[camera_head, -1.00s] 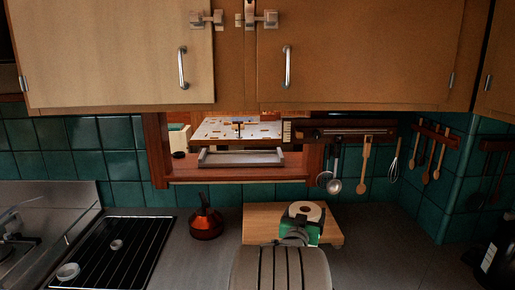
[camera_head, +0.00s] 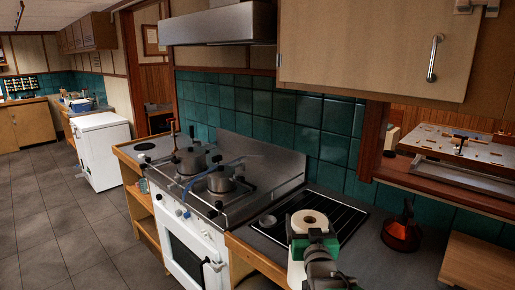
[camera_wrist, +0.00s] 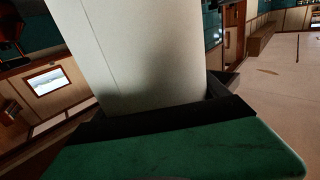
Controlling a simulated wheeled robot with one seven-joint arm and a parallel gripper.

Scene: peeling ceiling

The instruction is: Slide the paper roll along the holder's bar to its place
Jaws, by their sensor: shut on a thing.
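The paper roll (camera_head: 298,226) is white and upright, with the hole in its top end showing in the head view. My gripper (camera_head: 314,241), with green parts, is shut on the roll near its upper part and holds it in front of the counter. In the wrist view the roll (camera_wrist: 140,50) fills the upper middle, close against the dark and green finger (camera_wrist: 180,148). My arm hides part of the roll's lower side. I cannot make out the holder or its bar in either view.
A white stove (camera_head: 190,248) with pots (camera_head: 190,160) stands left of the roll. A black rack (camera_head: 345,222) lies on the counter behind it. A red kettle (camera_head: 402,236) and a wooden board (camera_head: 478,268) are to the right. Open floor (camera_head: 50,220) lies at the left.

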